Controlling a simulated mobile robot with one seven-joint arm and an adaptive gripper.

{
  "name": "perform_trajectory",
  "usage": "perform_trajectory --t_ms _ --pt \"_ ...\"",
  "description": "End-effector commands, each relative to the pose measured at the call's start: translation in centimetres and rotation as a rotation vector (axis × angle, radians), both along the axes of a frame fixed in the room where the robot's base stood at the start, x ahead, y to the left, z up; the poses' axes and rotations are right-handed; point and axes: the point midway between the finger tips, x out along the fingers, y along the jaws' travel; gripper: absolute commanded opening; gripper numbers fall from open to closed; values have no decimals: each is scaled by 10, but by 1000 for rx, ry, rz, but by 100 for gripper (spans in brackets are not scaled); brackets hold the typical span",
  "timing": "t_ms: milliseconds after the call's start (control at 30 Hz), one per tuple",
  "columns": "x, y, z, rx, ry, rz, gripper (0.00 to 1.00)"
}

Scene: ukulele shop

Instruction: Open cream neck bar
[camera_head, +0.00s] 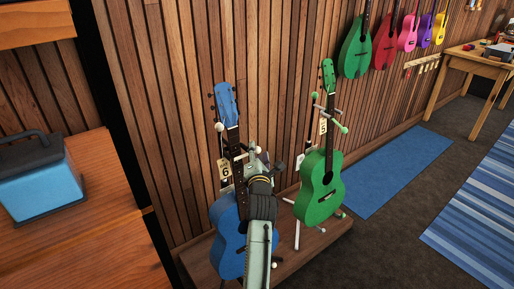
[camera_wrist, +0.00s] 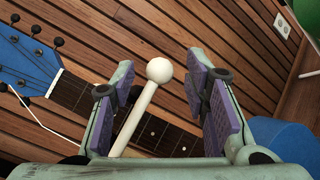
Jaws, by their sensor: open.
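The cream neck bar (camera_wrist: 133,118) is a pale rod with a round ball tip, seen in the wrist view. It stands between the two purple-padded fingers of my gripper (camera_wrist: 158,92), with a gap on each side. Behind it lies the dark neck of the blue ukulele (camera_wrist: 173,138). In the head view the blue ukulele (camera_head: 226,241) stands on a low platform. My gripper (camera_head: 256,160) is open at its neck, and my arm covers part of the body. Cream ball tips (camera_head: 219,127) show beside the neck; the bar's base is hidden.
A green ukulele (camera_head: 318,190) on a stand with green-tipped bars (camera_head: 343,129) is close on the right. The slatted wall (camera_head: 180,100) is just behind. A blue case (camera_head: 40,180) sits on the wooden counter at left. Blue mats (camera_head: 392,170) lie on open floor at right.

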Motion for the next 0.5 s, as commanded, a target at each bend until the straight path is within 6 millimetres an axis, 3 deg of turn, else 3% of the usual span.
perform_trajectory --t_ms 200,500 --pt "18 1 1 0 0 0 42" --pt "20 1 0 0 0 0 41"
